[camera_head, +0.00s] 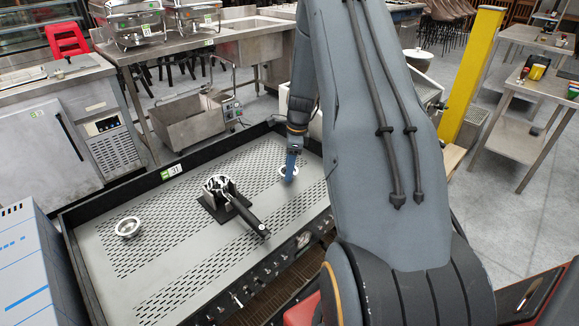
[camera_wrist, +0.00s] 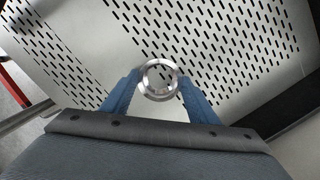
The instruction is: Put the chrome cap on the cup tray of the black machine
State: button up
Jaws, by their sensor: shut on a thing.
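A round chrome cap (camera_wrist: 147,91), ring-like from above, sits between the two blue fingers of my gripper (camera_wrist: 158,79) in the wrist view. In the head view the cap (camera_head: 284,177) shows just below my gripper (camera_head: 290,165), over the right part of the perforated grey cup tray (camera_head: 160,265) of the black machine (camera_head: 90,207). My gripper is shut on the cap. I cannot tell whether the cap touches the tray or hangs a little above it. My fingers hide part of it in the head view.
A portafilter (camera_head: 247,215) with a black handle rests on a dark stand mid-tray. A second round metal piece (camera_head: 128,227) lies at the tray's left. A dark raised rim borders the tray. Bare tray lies between these things.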

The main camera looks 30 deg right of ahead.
jog(key=shift+f, duration=0.1)
jog(key=o, duration=1)
notch_tip(320, 180, up, 12)
jog(key=d+b, duration=0.2)
jog(key=s+a+r+n, duration=0.2)
jog(key=s+a+n, duration=0.4)
jog(key=a, duration=0.3)
jog(key=s+a+r+n, duration=0.2)
jog(key=s+a+n, duration=0.3)
jog(key=a+n, duration=0.3)
jog(key=s+a+n, duration=0.3)
jog(key=s, duration=0.2)
jog(key=s+a+n+h, duration=0.1)
jog(key=s+a+n, duration=0.2)
jog(key=s+n, duration=0.1)
jog(key=s+a+f+n, duration=0.1)
jog(key=s+a+n, duration=0.2)
jog(key=s, duration=0.2)
jog(key=shift+s+a+n+g, duration=0.3)
jog(key=shift+a+n+g, duration=0.1)
